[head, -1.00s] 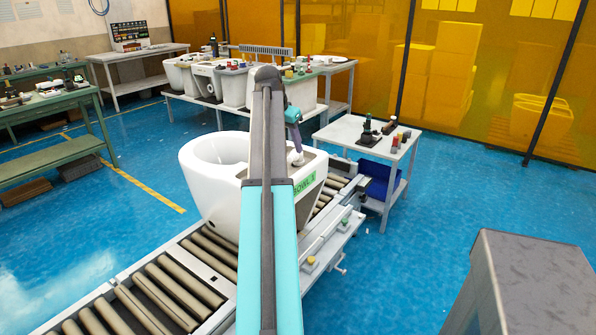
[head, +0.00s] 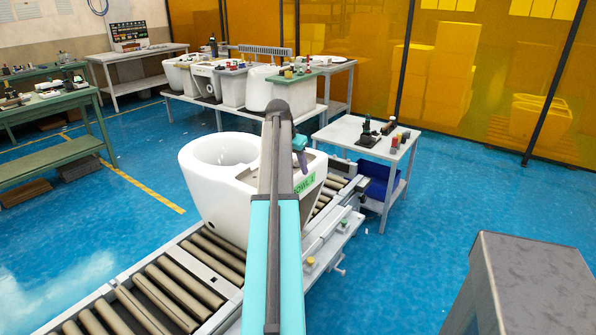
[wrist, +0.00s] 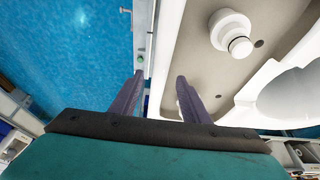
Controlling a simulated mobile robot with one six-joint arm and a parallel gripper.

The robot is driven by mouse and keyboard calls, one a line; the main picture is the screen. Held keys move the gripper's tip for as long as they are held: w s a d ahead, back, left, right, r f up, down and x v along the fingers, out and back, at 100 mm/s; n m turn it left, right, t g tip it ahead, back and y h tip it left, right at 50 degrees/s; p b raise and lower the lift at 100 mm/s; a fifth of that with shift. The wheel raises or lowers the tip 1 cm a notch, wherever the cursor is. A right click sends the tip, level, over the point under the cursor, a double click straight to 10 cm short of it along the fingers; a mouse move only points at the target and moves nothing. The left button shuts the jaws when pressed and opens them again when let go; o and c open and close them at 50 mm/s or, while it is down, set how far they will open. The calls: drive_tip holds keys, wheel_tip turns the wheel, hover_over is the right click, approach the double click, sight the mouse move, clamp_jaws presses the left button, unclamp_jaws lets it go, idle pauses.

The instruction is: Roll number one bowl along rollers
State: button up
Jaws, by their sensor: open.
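The white toilet bowl (head: 215,205) with a green label (head: 305,183) stands upright on the roller conveyor (head: 170,290). The label appears to read BOWL 1, partly hidden by my arm. My gripper (wrist: 160,80) is open at the bowl's label end. In the wrist view the bowl's pale wall edge (wrist: 170,45) runs between the two fingers, one outside the bowl and one over its tan recessed deck (wrist: 205,65). I cannot tell whether either finger touches. In the head view my arm hides part of the bowl and conveyor.
Rollers are bare in front of the bowl. A small table (head: 350,132) with tools and a blue bin (head: 380,190) stand right of the conveyor's far end. A bench (head: 190,103) with several white ceramic pieces stands behind. A grey block (head: 535,290) fills the lower right.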

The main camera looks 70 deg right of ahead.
sight(299, 173)
drive_tip(key=shift+x, duration=1.6)
clamp_jaws()
